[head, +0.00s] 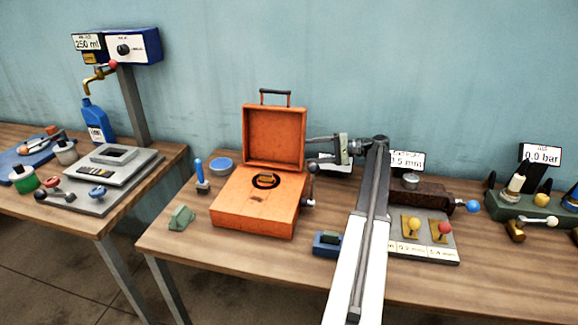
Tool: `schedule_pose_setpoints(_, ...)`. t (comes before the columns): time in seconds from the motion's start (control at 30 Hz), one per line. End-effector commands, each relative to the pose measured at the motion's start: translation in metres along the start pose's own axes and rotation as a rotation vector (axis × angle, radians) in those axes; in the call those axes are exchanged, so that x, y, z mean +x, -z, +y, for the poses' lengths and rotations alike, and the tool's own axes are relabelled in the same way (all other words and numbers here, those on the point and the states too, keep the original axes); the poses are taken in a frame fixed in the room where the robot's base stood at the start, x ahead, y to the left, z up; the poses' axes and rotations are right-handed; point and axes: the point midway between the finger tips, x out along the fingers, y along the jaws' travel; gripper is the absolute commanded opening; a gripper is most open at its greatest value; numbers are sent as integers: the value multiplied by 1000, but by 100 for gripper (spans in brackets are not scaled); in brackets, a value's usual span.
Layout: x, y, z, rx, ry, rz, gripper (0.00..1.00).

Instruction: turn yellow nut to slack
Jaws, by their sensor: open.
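I cannot clearly make out a yellow nut. A small yellow round knob (413,223) sits on a brass plate on the grey panel to the right of my arm, beside a red one (443,227). Behind the panel is a dark brown device (435,194) with a blue ball (473,207) at its right end; my arm hides its left part. My gripper (309,149) is open, pointing left, by the right edge of the orange box's raised lid. It appears empty, though its fingertips are small and hard to see.
The open orange box (255,222) stands left of my arm, with a dark-knobbed handle on its right. A blue block (327,244) and green block (181,217) lie near the front. A 0.0 bar display (540,153) stands right. A gap separates the left table.

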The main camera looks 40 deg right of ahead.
Motion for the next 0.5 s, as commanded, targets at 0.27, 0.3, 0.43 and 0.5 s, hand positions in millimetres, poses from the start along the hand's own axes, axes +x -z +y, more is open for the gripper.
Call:
schedule_pose_setpoints(0.27,3,1,1,2,1,11,59)
schedule_pose_setpoints(0.3,8,1,1,2,1,12,59)
schedule_pose_setpoints(0.43,30,2,2,3,1,14,59)
schedule_pose_setpoints(0.5,43,2,2,3,2,15,59)
